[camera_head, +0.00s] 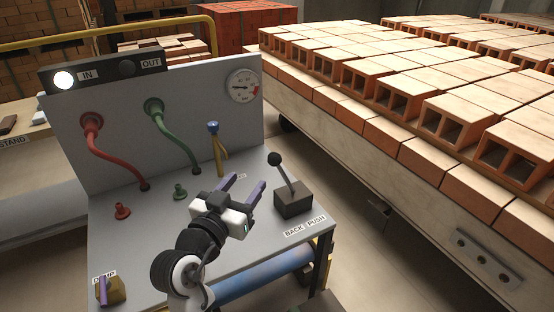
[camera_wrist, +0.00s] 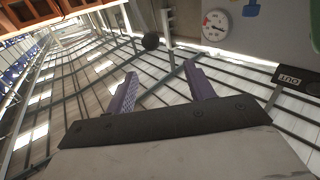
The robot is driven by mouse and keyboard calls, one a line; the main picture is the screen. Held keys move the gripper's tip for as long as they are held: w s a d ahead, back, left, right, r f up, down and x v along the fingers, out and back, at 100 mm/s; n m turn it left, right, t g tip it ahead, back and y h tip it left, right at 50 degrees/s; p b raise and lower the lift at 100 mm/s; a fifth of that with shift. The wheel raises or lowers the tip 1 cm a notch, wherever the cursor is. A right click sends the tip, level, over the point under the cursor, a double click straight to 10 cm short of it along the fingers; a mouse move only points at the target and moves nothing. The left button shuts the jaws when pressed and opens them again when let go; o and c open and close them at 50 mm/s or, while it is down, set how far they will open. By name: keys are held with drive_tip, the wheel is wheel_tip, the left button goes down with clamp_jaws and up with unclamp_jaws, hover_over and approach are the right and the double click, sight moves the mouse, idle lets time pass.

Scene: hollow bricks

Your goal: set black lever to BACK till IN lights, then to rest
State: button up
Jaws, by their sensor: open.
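The black lever (camera_head: 286,181) rises from a dark box (camera_head: 294,203) on the grey console top, and its ball knob leans to the left in the head view. A BACK / PUSH label (camera_head: 305,227) lies in front of the box, with BACK on the left. The IN lamp (camera_head: 64,80) glows white; the OUT lamp (camera_head: 127,68) is dark. My gripper (camera_head: 246,183) is open and empty, left of the lever and apart from it.
Red (camera_head: 114,160) and green (camera_head: 172,136) hoses, a yellow lever with a blue knob (camera_head: 213,127) and a gauge (camera_head: 243,86) are left of and behind the black lever. A DUMP lever (camera_head: 110,291) is front left. A brick-loaded cart (camera_head: 375,150) stands at right.

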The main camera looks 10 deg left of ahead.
sight(277, 155)
drive_tip(key=shift+h, duration=0.4)
drive_tip(key=p+x, duration=0.1)
drive_tip(key=x, duration=0.3)
drive_tip(key=f+p+x, duration=0.1)
drive_tip(key=x, duration=0.4)
drive_tip(key=d+p+x, duration=0.1)
drive_tip(key=p+x, duration=0.1)
drive_tip(key=x, duration=0.3)
drive_tip(key=shift+s+f, duration=0.15)
clamp_jaws()
